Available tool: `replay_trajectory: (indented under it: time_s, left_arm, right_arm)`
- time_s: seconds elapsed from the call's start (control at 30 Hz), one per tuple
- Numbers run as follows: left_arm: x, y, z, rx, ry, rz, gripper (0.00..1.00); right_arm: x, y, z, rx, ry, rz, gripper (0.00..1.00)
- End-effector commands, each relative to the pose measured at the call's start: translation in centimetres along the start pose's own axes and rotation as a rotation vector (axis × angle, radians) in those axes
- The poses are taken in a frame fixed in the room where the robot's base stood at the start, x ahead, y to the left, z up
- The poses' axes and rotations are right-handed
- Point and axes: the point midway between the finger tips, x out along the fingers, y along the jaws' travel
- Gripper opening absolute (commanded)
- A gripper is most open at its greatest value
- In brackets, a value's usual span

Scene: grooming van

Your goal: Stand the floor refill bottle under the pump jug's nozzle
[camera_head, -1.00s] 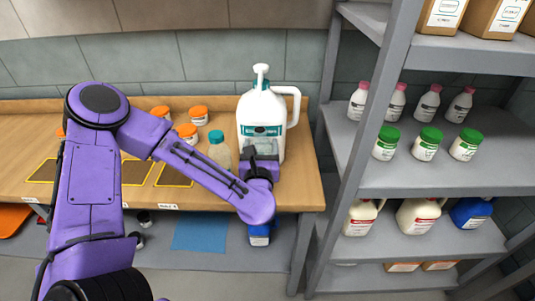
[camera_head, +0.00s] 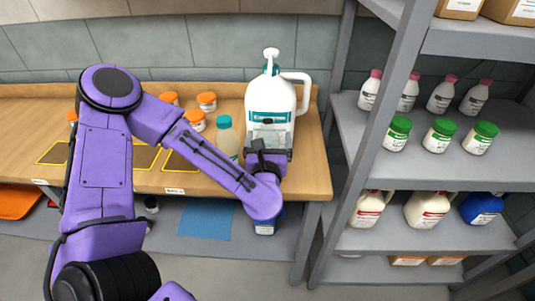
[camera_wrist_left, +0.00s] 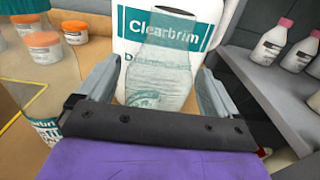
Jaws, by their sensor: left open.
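The white pump jug (camera_head: 284,98) with a teal label and white pump top stands on the wooden bench; its Clearbrim label fills the upper wrist view (camera_wrist_left: 120,20). A clear, translucent bottle with a teal label (camera_wrist_left: 158,70), which I take as the refill bottle, stands upright close in front of the jug. My left gripper (camera_head: 269,141) is open, with one finger on each side of this bottle, as the left wrist view shows (camera_wrist_left: 152,88). The nozzle's exact position over the bottle's mouth cannot be told. The bottle's base is hidden by my gripper. My right gripper is out of view.
A teal-capped bottle (camera_head: 227,140) stands left of the jug, close to my left arm. Several orange-lidded jars (camera_head: 195,121) are behind it. A grey shelf rack (camera_head: 380,120) with bottles and jars rises right of the bench. A blue container (camera_head: 265,224) sits below the bench.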

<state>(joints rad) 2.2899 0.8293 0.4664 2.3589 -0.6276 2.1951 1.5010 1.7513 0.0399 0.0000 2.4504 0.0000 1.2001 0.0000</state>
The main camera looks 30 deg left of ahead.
Motion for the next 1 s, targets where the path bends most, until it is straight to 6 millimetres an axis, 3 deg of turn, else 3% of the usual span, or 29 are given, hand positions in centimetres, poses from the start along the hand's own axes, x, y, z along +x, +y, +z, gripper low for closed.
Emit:
replay_trajectory:
  time_s: [0.17,0.23,0.4,0.5,0.7,1.0]
  left_arm:
    - [-4.5,-0.1,-0.6,0.002,-0.002,-0.007,0.94]
    - [-5.5,-0.1,0.8,0.012,0.001,-0.003,0.94]
    - [-7.7,-0.1,0.9,0.01,0.002,-0.006,0.94]
    - [-8.9,-0.1,0.3,0.008,0.002,-0.005,0.94]
    - [-10.4,0.0,0.0,0.004,0.002,-0.002,0.94]
    - [-10.7,0.1,-0.2,0.001,0.001,0.001,0.94]
  right_arm:
    - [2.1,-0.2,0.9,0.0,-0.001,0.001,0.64]
    - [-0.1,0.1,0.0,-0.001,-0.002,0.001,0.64]
    - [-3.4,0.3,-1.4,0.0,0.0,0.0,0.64]
    - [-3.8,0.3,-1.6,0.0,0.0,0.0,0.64]
    - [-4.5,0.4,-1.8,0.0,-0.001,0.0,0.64]
    - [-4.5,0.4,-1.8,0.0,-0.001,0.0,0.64]
